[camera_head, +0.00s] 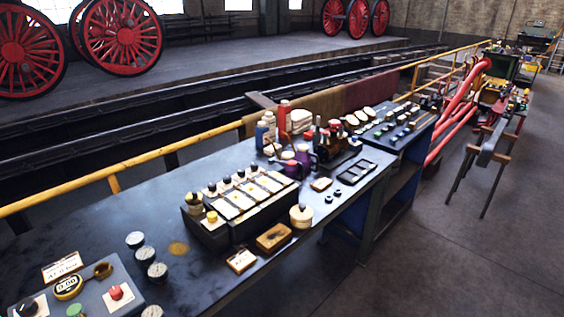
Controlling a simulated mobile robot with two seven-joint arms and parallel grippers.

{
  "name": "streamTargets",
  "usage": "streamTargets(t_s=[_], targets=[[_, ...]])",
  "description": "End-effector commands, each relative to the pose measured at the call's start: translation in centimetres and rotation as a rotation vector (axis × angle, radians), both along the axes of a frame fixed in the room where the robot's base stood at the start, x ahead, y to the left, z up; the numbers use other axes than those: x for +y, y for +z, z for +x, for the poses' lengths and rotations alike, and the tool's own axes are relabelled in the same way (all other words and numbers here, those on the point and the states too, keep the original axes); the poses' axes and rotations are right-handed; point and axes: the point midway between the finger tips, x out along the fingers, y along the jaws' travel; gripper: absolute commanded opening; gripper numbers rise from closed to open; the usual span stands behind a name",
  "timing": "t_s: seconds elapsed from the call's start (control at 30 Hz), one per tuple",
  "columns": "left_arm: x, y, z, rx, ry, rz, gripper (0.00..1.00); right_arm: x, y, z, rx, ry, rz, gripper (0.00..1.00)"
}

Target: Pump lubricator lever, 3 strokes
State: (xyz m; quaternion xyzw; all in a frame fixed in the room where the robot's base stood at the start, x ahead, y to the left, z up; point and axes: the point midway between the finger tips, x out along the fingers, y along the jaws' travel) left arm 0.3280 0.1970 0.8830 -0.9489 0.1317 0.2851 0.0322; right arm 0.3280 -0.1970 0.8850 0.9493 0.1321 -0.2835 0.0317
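A dark long box (208,228) stands on the near dark workbench (205,270), with a row of white panels and several black knobs on top. A yellow cap (212,217) sits at its near left end. A small dark machine with brass and red parts (333,150) stands further back on the bench. I cannot tell which of these is the lubricator, and no lever can be clearly made out. Neither of my grippers shows in the head view.
A control panel with a red button (116,292) and several round gauges (144,255) are at the near left. Bottles (285,118) stand behind the box. A yellow rail (140,160) runs behind the bench.

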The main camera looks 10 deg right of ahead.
Motion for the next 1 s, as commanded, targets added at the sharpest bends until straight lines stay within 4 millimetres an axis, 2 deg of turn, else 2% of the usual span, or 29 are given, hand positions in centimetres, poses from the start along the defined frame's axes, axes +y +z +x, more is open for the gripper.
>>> streamTargets(t_s=[0.03,0.1,1.0], targets=[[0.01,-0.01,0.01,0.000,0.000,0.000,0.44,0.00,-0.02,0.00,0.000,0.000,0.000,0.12],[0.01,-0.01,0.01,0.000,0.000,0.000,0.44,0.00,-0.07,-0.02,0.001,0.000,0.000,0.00],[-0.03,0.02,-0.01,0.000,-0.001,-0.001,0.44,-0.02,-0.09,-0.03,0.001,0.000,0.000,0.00]])
